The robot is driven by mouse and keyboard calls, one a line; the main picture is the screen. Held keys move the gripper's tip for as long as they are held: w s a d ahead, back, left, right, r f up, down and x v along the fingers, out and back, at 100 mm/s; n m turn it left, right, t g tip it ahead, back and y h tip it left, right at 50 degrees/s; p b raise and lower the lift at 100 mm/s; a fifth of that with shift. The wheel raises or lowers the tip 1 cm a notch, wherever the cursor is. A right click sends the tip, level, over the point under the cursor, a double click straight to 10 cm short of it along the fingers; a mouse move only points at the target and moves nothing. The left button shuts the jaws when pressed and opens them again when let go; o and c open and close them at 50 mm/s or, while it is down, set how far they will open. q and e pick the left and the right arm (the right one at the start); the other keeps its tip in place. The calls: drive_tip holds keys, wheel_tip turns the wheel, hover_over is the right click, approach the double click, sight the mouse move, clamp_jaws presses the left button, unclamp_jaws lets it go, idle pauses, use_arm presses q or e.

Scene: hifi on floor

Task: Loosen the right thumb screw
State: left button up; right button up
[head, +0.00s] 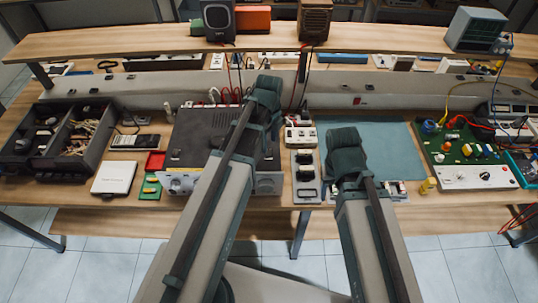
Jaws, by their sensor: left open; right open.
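A dark hi-fi unit (195,135) with a silver front stands on the wooden bench, left of the middle. Its rear has cables and plugs. I cannot make out a thumb screw; any on the unit is too small to tell or hidden. My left gripper (266,88) is at the end of the arm that crosses over the unit's right side, above the bench's back part. It is open and appears empty. My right gripper (345,138) is open, well to the right of the unit, over the blue-green mat (390,145). My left arm hides part of the unit's right side.
A dark divided tray (63,150) with cables stands at the left. A green circuit board (462,150) lies at the right. Power sockets (302,135) sit between the arms. A raised shelf (370,40) holds speakers and an oscilloscope (476,29). The mat's right half is clear.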

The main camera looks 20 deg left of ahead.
sight(269, 151)
use_arm(q)
wheel_tip(269, 151, down, 4)
drive_tip(key=b, duration=0.3)
use_arm(e)
wheel_tip(269, 151, down, 4)
drive_tip(key=shift+f, duration=0.1)
use_arm(q)
clamp_jaws()
